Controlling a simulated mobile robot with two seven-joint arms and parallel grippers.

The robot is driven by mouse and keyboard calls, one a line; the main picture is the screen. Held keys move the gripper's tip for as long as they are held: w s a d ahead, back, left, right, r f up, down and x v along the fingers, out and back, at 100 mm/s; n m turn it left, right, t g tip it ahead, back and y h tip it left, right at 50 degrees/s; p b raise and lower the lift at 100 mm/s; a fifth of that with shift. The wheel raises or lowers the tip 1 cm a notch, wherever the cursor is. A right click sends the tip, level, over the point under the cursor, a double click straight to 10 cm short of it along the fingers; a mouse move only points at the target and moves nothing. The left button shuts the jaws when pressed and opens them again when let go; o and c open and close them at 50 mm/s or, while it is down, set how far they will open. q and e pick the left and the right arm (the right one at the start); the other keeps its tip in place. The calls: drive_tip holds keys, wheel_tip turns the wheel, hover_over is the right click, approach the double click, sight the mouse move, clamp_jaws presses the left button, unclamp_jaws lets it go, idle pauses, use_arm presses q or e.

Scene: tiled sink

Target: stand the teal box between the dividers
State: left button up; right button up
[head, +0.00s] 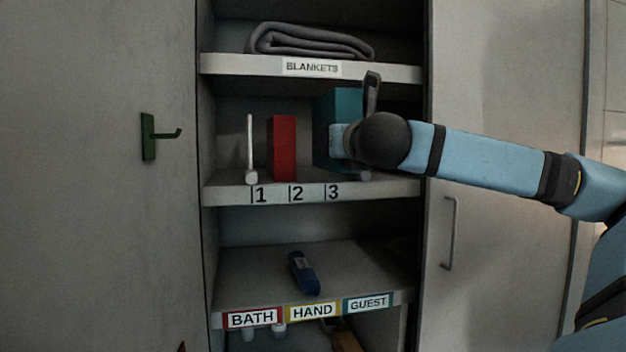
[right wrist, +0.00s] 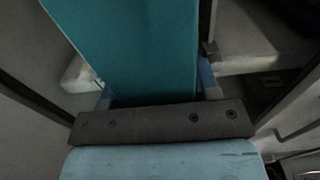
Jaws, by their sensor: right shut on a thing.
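The teal box (head: 341,103) is upright at the right part of the middle shelf, above the number 3. My right gripper (head: 345,142) is shut on it; in the right wrist view the teal box (right wrist: 140,45) sits between the fingers (right wrist: 157,92). I cannot tell whether its bottom touches the shelf. A thin white divider (head: 250,145) stands at the left, by the number 1. The rounded front end of another divider (head: 365,176) shows under my gripper; the rest is hidden. My left gripper is in neither view.
A red box (head: 284,148) stands on the numbered shelf (head: 385,188) left of the teal box, with a gap between them. A folded grey blanket (head: 305,40) lies on the shelf above. A blue item (head: 304,274) lies below. A green hook (head: 150,136) juts out at left.

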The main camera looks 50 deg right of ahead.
drive_tip(key=shift+d+r, duration=0.2)
drive_tip(key=shift+d, duration=0.05)
drive_tip(key=p+x, duration=0.2)
drive_tip(key=x, duration=0.6)
drive_tip(key=shift+a+r, duration=0.1)
drive_tip(key=shift+r, duration=0.05)
drive_tip(key=p+x, duration=0.5)
drive_tip(key=x, duration=0.4)
drive_tip(key=shift+w, duration=0.25)
wheel_tip(320, 180, down, 4)
drive_tip(key=shift+r+b, duration=0.1)
drive_tip(key=shift+b, duration=0.85)
drive_tip(key=shift+w+d, duration=0.1)
drive_tip(key=shift+d, duration=0.25)
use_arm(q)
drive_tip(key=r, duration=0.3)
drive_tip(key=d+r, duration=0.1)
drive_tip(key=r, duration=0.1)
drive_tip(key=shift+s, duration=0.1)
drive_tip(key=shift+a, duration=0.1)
use_arm(e)
drive_tip(key=shift+a, duration=0.15)
